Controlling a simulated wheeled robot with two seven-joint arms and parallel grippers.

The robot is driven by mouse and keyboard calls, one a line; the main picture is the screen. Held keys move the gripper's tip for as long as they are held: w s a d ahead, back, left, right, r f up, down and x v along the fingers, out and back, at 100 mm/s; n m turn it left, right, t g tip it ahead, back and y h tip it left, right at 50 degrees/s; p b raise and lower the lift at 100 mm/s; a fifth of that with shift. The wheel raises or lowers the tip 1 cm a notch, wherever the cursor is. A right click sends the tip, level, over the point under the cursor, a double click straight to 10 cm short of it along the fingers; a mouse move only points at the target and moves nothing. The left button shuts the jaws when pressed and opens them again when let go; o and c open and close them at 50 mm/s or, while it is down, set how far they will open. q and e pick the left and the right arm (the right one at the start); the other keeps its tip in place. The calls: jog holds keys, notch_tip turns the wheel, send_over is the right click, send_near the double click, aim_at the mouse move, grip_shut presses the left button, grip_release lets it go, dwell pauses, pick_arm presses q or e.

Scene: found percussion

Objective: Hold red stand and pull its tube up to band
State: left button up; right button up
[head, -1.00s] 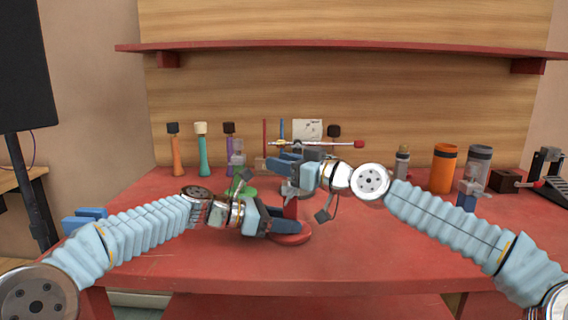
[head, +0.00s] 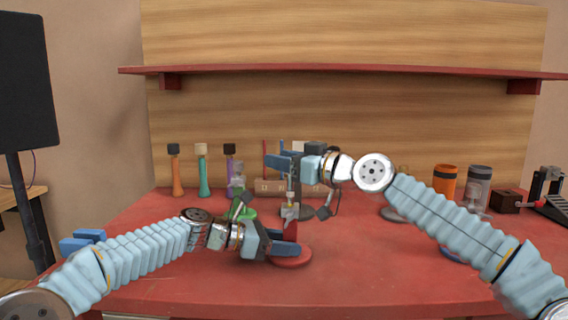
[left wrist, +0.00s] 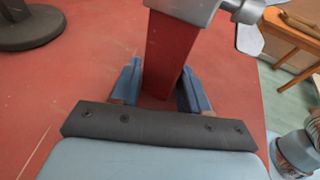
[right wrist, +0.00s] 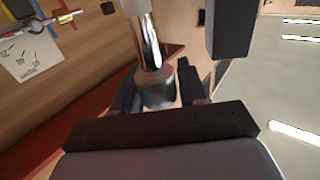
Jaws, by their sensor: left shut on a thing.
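The red stand has a round red base (head: 291,257) on the table and a square red post (left wrist: 170,55) with a grey clamp (head: 290,212) on top. My left gripper (head: 284,243) is low at the stand, shut on the post. A thin upright tube with a yellowish part (head: 290,198) shows above the clamp. My right gripper (head: 277,164) is above it, at the tube's upper end. In the right wrist view, a shiny metal tube (right wrist: 148,45) and a wider grey piece (right wrist: 155,90) lie between its spread fingers; whether they grip is unclear.
Orange (head: 177,176), teal (head: 204,174) and purple bottles stand at the back left. A green-based stand (head: 243,212) is just left of my left gripper. An orange canister (head: 445,185) and a grey canister (head: 479,187) stand at the back right. The table's front is clear.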

pick_arm(q)
jog(key=shift+a+f, duration=0.1)
jog(key=shift+f, duration=0.15)
pick_arm(e)
jog(key=shift+o, duration=1.1)
jog(key=shift+d, duration=0.1)
jog(key=v, duration=1.2)
jog(key=shift+s, duration=0.1)
pick_arm(q)
jog(key=o, duration=0.9)
